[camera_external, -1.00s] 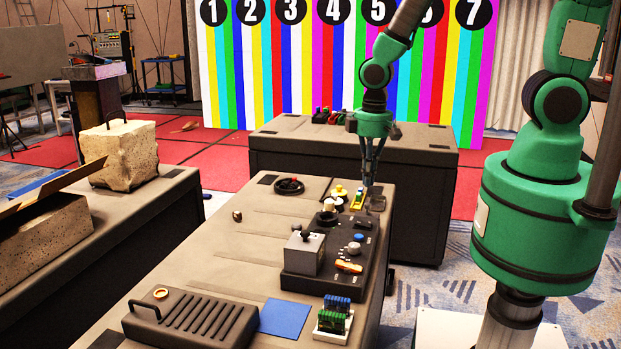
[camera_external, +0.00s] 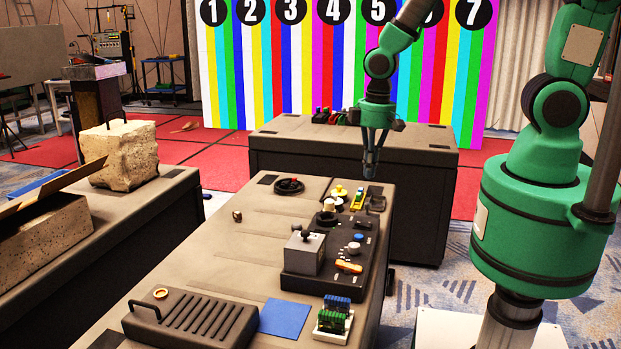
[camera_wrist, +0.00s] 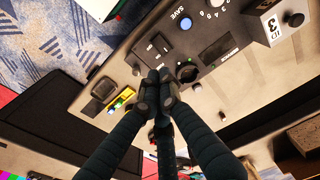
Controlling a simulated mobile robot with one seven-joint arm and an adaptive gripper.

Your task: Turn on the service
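A dark control panel (camera_external: 299,289) lies on the near table in the external view. It carries a blue button (camera_external: 359,237), which reads "SAVE" in the wrist view (camera_wrist: 185,23). The wrist view also shows black rocker switches (camera_wrist: 160,43), a knob with a green mark (camera_wrist: 188,73) and a dark display (camera_wrist: 218,52). I cannot read which control is the service one. My gripper (camera_external: 370,176) is above the table's far right end, beyond the panel. In the wrist view its fingertips (camera_wrist: 160,93) are together, empty, and cover part of the panel's edge.
A yellow-green device (camera_wrist: 122,100) and a black square item (camera_wrist: 103,88) sit beside the panel. A grey box marked 3 (camera_wrist: 270,24) stands on it. A blue sheet (camera_external: 284,318) and a green circuit piece (camera_external: 332,320) lie in front. A second table (camera_external: 300,150) stands behind.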

